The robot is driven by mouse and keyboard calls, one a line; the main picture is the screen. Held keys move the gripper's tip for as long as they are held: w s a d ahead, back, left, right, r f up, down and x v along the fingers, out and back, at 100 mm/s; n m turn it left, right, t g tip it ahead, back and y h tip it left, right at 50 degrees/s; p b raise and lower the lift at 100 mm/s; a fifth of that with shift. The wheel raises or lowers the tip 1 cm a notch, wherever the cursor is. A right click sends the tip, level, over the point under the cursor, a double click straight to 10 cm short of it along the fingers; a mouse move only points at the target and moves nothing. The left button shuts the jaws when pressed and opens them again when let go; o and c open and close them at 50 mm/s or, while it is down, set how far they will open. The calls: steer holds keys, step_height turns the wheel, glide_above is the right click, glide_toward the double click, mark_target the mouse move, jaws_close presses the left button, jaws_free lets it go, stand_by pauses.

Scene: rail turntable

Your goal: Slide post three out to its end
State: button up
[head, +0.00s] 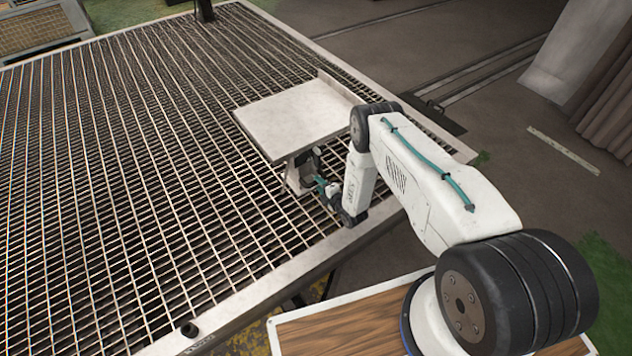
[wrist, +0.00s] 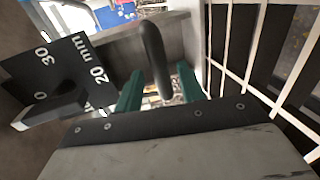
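In the wrist view a dark rounded bar (wrist: 152,55), like a handle, stands between the two teal fingers of my gripper (wrist: 158,88). Slim gaps show beside the bar, so the fingers look open around it and not closed on it. A black scale plate (wrist: 58,72) marked in millimetres, with 20 and 30 readable, is to its left. In the head view my gripper (head: 322,186) is low at the table's near right side, beside a pale bracket (head: 296,178) under a flat grey plate (head: 290,115). No label tells which post is number three.
A wide grating table (head: 130,160) with a pale metal rim (head: 290,268) fills the left. The grey plate overhangs close to my gripper. A black post (head: 205,10) stands at the far edge and a small black knob (head: 189,329) at the near edge. Most of the grating is clear.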

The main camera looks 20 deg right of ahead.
steer(key=shift+x, duration=1.4)
jaws_close()
